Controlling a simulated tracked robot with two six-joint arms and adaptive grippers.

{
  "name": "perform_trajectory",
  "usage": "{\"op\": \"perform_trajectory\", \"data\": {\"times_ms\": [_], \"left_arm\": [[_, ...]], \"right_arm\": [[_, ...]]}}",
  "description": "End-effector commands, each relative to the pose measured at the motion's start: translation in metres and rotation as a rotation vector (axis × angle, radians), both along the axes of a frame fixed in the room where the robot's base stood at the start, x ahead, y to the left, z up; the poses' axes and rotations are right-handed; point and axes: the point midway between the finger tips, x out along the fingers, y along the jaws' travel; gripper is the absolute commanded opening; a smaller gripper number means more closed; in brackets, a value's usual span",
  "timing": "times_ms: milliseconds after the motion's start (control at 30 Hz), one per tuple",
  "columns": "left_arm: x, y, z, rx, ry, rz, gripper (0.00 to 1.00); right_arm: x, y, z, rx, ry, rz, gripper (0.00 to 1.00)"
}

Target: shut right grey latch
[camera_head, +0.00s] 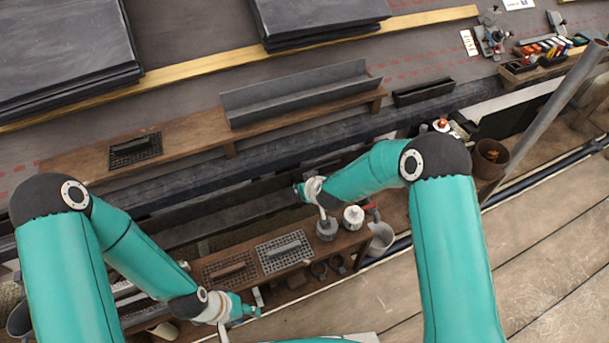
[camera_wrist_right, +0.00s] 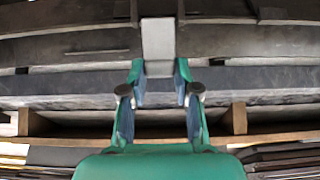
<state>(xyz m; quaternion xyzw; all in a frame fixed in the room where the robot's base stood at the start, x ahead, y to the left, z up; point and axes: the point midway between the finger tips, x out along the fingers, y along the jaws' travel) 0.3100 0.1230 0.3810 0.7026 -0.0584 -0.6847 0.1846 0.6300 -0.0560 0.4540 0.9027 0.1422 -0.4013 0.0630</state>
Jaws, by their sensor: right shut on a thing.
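A flat grey piece, which looks like the right grey latch (camera_wrist_right: 158,42), stands out in the wrist view against dark boards. My right gripper (camera_wrist_right: 160,72) has a fingertip on each side of its lower end and is shut on it. In the head view my right gripper (camera_head: 298,190) is small at the far side of the wooden shelf, and the latch cannot be made out there. My left gripper (camera_head: 246,309) is low at the front, near a pale upright piece; its finger gap is too small to judge.
A wooden shelf (camera_head: 345,243) holds mesh trays (camera_head: 284,252) and round pots near the right wrist. A grey pail (camera_head: 381,238) hangs at its right end. Behind is a plank with a grey trough (camera_head: 295,95). Slate stacks (camera_head: 62,50) lie on the roof.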

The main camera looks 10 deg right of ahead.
Motion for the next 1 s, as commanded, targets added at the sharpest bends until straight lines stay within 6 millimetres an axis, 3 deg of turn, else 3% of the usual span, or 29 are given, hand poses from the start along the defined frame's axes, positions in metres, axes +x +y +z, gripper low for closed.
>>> {"op": "perform_trajectory", "data": {"times_ms": [33, 100, 500, 700, 1000], "left_arm": [[0.0, 0.0, 0.023, 0.0, 0.0, 0.0, 0.4], [0.0, 0.0, 0.039, 0.0, 0.0, 0.0, 0.4], [0.0, 0.0, 0.116, 0.0, 0.0, 0.0, 0.4], [0.0, 0.0, 0.135, 0.0, 0.0, 0.0, 0.4], [0.0, 0.0, 0.14, 0.0, 0.0, 0.0, 0.4]], "right_arm": [[0.0, 0.001, 0.01, -0.005, 0.017, 0.001, 0.0], [0.001, 0.001, 0.009, -0.011, 0.039, 0.001, 0.0], [0.006, 0.003, 0.005, -0.042, 0.134, 0.001, 0.0], [0.008, 0.004, 0.001, -0.05, 0.157, 0.002, 0.0], [0.009, 0.004, -0.003, -0.055, 0.168, 0.004, 0.0]]}}
